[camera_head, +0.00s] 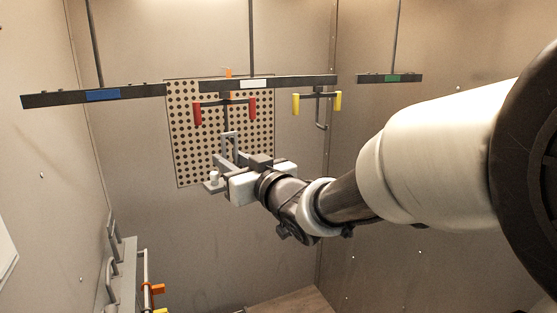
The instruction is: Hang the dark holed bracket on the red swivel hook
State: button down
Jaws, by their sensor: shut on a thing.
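The red swivel hook (225,102) hangs below the middle dark bar, with a red grip at each end of its crosspiece. Its lower hook part is hard to make out against the dotted panel and the things in front. My gripper (222,172) is in front of the panel, below the red hook in the picture. It is shut on a grey, frame-like piece with an opening (230,145), which looks like the bracket and stands upright above the fingers. Its top shows just under the red hook. I cannot tell the depth gap between them, or whether they touch.
A hook with yellow grips (318,101) hangs to the right. Dark bars carry a blue label (102,95), a white label (254,84) and a green label (392,78). A perforated panel (182,165) is behind. A rack with handles (127,275) stands at lower left.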

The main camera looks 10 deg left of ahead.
jog(key=c, duration=1.3)
grip_release()
jog(key=shift+d, duration=0.1)
